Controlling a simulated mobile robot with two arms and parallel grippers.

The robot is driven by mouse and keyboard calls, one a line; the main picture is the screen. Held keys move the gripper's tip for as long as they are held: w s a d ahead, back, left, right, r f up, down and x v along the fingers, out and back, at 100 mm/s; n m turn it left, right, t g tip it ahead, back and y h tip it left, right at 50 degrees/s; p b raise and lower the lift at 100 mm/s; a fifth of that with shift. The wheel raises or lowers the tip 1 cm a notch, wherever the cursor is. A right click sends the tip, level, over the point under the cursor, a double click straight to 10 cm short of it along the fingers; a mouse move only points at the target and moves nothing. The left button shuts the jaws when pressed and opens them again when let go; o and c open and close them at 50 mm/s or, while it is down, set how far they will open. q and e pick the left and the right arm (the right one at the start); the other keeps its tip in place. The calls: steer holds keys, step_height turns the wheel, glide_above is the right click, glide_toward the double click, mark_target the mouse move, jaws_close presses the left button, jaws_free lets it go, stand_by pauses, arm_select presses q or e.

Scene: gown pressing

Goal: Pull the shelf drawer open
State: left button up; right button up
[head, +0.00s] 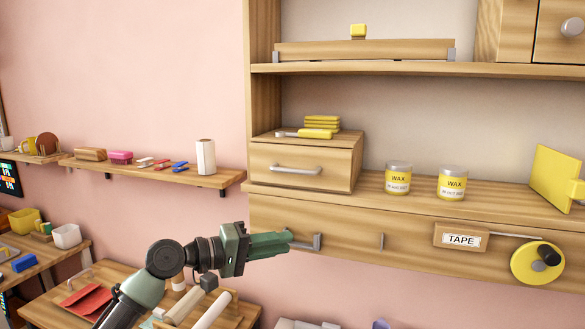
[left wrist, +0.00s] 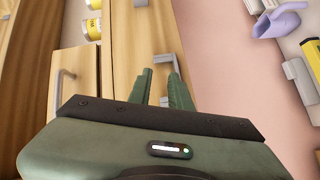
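A small wooden drawer (head: 290,166) sits in a box on the shelf, its front flush. Its grey bar handle (head: 296,170) also shows in the left wrist view (left wrist: 59,88). Below, the shelf's front panel (head: 350,236) carries a grey metal handle-like fitting (head: 317,242), which also shows in the left wrist view (left wrist: 165,57). My left gripper (head: 289,239) is at this lower fitting, below the small drawer. In the left wrist view its fingers (left wrist: 160,82) are apart, with the fitting just beyond the tips; contact cannot be told. My right gripper is not in view.
A tape holder (head: 461,239) hangs on the front panel. A narrow wall shelf (head: 150,173) is at left, a workbench (head: 60,313) below.

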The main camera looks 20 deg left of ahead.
mark_target(295, 172)
arm_select(q)
steer(key=s+a+r+n+t+h, duration=0.1)
steer(key=a+r+t+h, duration=0.15)
steer(key=r, duration=1.25)
steer(key=shift+g, duration=0.55)
steer(key=p+x, duration=0.3)
steer(key=x, duration=0.3)
steer(key=shift+w+a+f+p, duration=0.15)
steer(key=shift+a+f+p, duration=0.05)
steer(key=shift+p, duration=0.15)
steer(key=shift+w+d+f, duration=0.1)
steer(key=shift+w+d, duration=0.3)
steer(key=shift+d, duration=0.05)
jaws_close()
steer(key=shift+f, duration=0.1)
